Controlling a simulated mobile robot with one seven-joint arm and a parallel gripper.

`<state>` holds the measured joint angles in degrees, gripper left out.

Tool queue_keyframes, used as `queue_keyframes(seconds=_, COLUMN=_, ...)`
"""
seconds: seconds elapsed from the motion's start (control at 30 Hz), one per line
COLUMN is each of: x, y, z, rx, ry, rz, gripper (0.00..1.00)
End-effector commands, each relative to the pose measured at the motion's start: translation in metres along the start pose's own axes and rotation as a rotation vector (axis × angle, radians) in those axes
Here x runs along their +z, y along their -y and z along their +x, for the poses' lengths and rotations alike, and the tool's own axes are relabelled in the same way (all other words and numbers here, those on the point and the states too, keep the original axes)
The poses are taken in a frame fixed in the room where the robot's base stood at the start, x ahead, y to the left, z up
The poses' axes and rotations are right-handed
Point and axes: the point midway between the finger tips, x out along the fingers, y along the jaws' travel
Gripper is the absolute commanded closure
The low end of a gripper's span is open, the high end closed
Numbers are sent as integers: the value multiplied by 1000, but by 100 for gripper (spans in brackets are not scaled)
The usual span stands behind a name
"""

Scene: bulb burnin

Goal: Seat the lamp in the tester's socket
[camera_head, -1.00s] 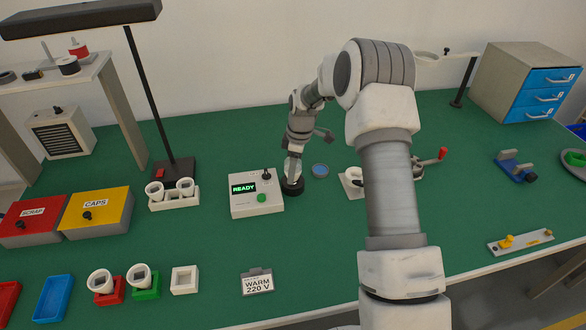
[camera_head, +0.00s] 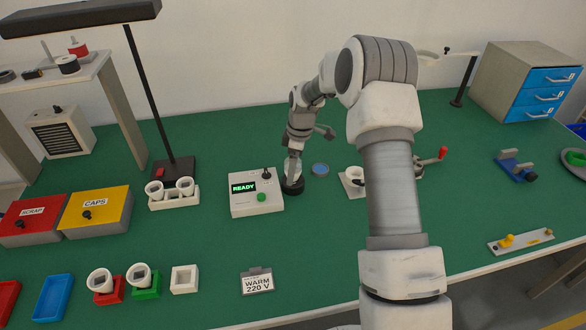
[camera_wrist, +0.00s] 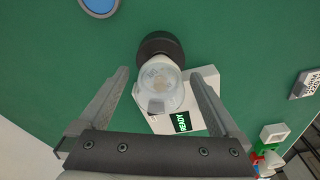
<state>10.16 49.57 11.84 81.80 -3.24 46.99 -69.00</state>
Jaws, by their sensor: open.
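The clear glass lamp (camera_wrist: 160,88) stands in the black round socket (camera_wrist: 160,45) beside the tester, seen from above in the wrist view. How deep its base sits cannot be told. In the head view the socket (camera_head: 292,186) is at the right side of the white tester box (camera_head: 256,206), whose green display reads READY. The tester (camera_wrist: 203,92) also shows behind the lamp in the wrist view. My gripper (camera_wrist: 158,76) is open, with one finger on each side of the lamp and visible gaps to the glass. In the head view my gripper (camera_head: 294,165) is above the socket.
A blue disc (camera_head: 320,170) lies right of the socket. A rack with white cups (camera_head: 174,200) stands left of the tester, by the desk lamp's base. A WARM 220 V sign (camera_head: 257,281) stands in front. The green bench around the socket's front right is clear.

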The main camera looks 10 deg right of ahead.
Motion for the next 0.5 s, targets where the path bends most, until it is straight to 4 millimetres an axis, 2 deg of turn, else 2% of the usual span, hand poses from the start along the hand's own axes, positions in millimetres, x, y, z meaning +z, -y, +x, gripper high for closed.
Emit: queue_keyframes(seconds=0.5, x=0, y=-1, z=-120, rx=5, ry=-2, rz=1, gripper=1)
